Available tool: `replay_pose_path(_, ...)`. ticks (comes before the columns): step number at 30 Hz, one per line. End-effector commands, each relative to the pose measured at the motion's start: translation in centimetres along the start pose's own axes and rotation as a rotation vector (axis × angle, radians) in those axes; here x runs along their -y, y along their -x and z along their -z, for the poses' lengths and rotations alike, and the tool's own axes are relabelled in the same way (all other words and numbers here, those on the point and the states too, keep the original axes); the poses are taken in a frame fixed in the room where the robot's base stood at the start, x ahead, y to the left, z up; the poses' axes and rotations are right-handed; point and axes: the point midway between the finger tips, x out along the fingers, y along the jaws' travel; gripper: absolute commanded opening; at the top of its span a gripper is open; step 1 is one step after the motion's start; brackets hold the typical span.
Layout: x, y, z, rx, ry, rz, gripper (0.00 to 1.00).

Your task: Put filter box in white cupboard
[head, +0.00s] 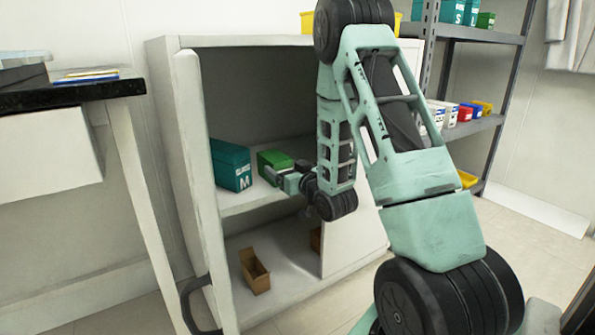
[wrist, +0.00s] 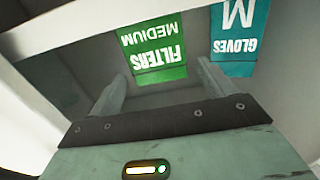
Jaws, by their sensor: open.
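The green filter box (head: 274,160) sits on the middle shelf of the white cupboard (head: 188,110), right of a teal gloves box. In the wrist view the filter box (wrist: 153,50) shows its "FILTERS MEDIUM" label upside down. My gripper (head: 279,179) is at the front of the filter box, inside the cupboard opening. In the wrist view my gripper (wrist: 160,82) is open, with its fingers spread and nothing held between them. The box lies just beyond the fingertips; I cannot tell whether they touch it. My arm hides the cupboard's right side.
The teal gloves box (head: 231,165) stands close on the left. The cupboard door (head: 196,185) is open at left. Small brown open boxes (head: 255,271) are on the cupboard floor. A dark-topped table (head: 70,92) is at left, and a grey shelf rack (head: 470,130) at right.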

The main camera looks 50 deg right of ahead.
Motion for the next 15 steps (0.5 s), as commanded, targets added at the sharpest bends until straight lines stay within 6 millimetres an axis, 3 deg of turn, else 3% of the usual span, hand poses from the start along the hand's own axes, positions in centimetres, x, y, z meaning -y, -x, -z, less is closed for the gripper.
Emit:
replay_pose_path(4, 0.0, 3.7, 0.2, 0.005, -0.002, -0.002, 0.82)
replay_pose_path(15, -0.1, 5.2, 0.5, 0.004, 0.000, 0.001, 0.82)
